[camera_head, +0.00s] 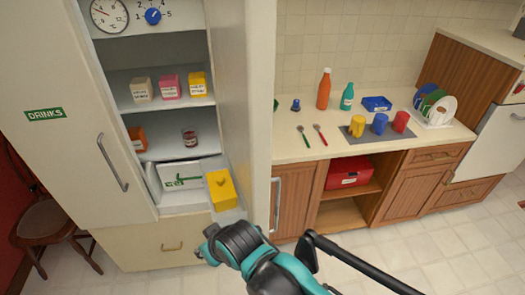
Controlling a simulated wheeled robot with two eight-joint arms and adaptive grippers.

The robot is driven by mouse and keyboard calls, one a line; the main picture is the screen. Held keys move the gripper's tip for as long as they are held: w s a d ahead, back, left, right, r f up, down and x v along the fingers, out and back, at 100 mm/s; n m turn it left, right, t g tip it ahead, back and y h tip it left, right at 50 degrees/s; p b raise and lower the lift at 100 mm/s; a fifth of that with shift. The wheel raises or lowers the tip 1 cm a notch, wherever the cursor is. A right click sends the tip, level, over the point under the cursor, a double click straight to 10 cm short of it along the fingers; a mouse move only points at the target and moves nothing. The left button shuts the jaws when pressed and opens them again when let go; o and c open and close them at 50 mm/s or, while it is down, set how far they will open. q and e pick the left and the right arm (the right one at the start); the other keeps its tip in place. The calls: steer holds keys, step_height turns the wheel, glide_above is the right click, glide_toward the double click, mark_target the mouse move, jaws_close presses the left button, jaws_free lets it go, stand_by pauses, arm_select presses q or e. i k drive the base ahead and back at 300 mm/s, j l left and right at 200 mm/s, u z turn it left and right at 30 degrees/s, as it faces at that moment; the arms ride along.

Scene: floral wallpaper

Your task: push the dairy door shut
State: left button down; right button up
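The dairy door (259,110) stands wide open, swung out to the right of the lit compartment and seen nearly edge-on. No label shows on it from here. A vertical grey handle (277,205) shows just right of its edge, low down. A yellow box (221,190) juts out at the bottom of the opening, beside the door's inner side; I cannot tell what it rests on. A black and teal arm of mine crosses the bottom middle, in front of the door's lower end. Contact with the door cannot be told. Neither gripper's fingertips can be made out.
The drinks door (70,120) at left appears shut. Cartons (169,86), a jar (190,139) and a white package (180,180) fill the compartment. A counter (300,150) with bottles and cups stands right. A wooden chair (48,225) is at left. Floor at lower right is clear.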

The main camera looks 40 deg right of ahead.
mark_target(243, 32)
steer(key=k+l, duration=0.1)
steer(key=l, duration=0.25)
steer(key=k+l+z, duration=0.1)
steer(key=l, duration=0.3)
steer(key=k+l, duration=0.1)
steer(key=l, duration=0.25)
steer(key=i+l, duration=0.1)
steer(key=l, duration=0.35)
steer(key=i+l, duration=0.1)
steer(key=l, duration=0.35)
steer(key=k+l+u, duration=0.1)
steer(key=l, duration=0.25)
steer(key=k+l+u, duration=0.1)
steer(key=l, duration=0.25)
steer(key=k, duration=0.1)
